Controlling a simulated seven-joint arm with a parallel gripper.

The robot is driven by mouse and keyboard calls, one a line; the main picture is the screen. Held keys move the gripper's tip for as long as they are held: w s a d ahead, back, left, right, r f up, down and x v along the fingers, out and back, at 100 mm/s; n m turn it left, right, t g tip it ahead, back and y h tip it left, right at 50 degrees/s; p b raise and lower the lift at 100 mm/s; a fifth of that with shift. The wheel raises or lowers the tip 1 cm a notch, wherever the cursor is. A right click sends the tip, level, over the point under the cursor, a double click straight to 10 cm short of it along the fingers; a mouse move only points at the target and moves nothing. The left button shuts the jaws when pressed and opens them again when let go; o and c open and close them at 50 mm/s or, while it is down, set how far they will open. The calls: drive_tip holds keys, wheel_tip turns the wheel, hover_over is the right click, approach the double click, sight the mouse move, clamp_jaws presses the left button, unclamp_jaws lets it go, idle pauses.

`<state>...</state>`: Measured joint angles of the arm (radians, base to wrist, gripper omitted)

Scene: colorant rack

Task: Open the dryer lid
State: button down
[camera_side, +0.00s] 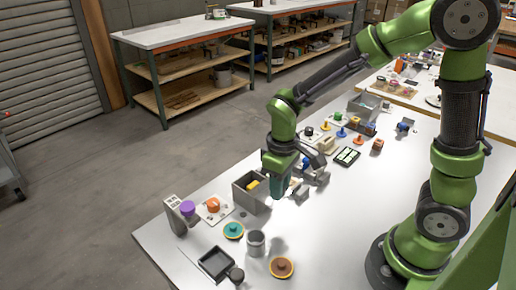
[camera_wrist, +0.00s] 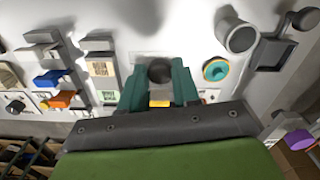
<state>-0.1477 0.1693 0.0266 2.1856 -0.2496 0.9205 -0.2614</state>
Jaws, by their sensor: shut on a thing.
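My gripper (camera_side: 278,190) points down over the table, close to the right side of a grey box (camera_side: 241,199) with a yellow piece (camera_side: 253,185) in it. In the wrist view my gripper (camera_wrist: 160,74) has its teal fingers on both sides of a dark round knob (camera_wrist: 160,70). The fingers look shut on this knob, which sits over a pale grey plate. A small yellow patch (camera_wrist: 160,103) shows between the fingers, nearer the wrist. Which part is the dryer lid, and how far it is open, I cannot tell. The gripper hides much of what is under it.
A grey cup (camera_side: 256,243), a teal disc (camera_side: 233,230), a brown disc (camera_side: 281,266) and a black tray (camera_side: 215,263) stand at the front. A purple knob (camera_side: 188,209) and an orange knob (camera_side: 213,205) are at the left. Several small items crowd behind my gripper.

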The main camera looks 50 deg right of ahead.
drive_tip(key=s, duration=0.2)
drive_tip(key=shift+s, duration=0.3)
drive_tip(key=c, duration=0.8)
unclamp_jaws()
wheel_tip(320, 180, up, 17)
